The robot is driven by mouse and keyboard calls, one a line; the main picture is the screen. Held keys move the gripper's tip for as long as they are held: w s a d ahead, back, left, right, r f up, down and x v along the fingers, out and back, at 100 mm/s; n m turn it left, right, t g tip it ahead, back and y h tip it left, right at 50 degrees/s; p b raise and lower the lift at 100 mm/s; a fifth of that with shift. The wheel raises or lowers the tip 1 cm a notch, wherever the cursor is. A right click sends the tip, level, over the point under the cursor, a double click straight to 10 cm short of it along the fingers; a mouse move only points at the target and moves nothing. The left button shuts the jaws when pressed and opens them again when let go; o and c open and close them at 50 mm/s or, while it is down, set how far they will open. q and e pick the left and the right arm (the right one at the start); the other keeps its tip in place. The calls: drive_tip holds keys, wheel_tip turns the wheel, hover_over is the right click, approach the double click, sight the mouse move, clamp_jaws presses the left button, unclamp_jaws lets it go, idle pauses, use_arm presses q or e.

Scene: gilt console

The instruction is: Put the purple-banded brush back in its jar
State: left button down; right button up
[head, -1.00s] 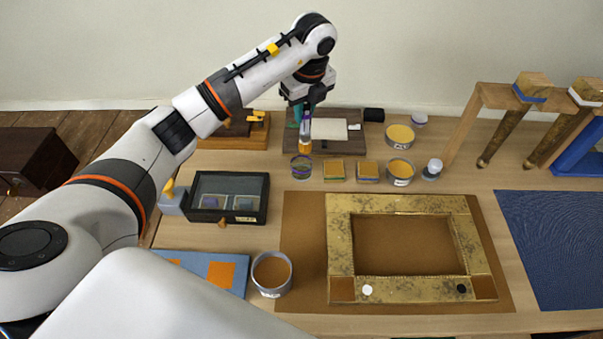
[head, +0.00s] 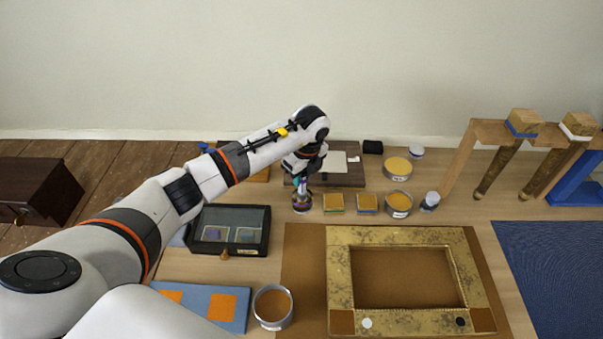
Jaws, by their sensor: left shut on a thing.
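My left gripper (head: 301,178) is shut on the purple-banded brush (head: 301,187), just above the small round jar (head: 302,207). Only a little of the brush shows below the fingers, and its lower end is at or inside the jar's mouth. How deep it sits is too small to tell, and the gripper and wrist hide the upper part. The jar stands upright on the table behind the gilt frame. My right gripper is not in view.
Two square yellow blocks (head: 333,203) and grey-rimmed tins (head: 398,204) stand right of the jar. A dark board with a white sheet (head: 340,164) lies behind. A glass-lidded case (head: 231,212) is to the left. The gilt frame (head: 385,235) fills the front middle.

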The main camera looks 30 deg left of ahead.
use_arm(q)
drive_tip(key=c, duration=1.3)
unclamp_jaws()
drive_tip(key=shift+o, duration=0.2)
wheel_tip(320, 180, up, 12)
drive_tip(key=d+b, duration=0.1)
drive_tip(key=b, duration=0.2)
drive_tip(key=shift+s+d, duration=0.3)
drive_tip(key=shift+d, duration=0.1)
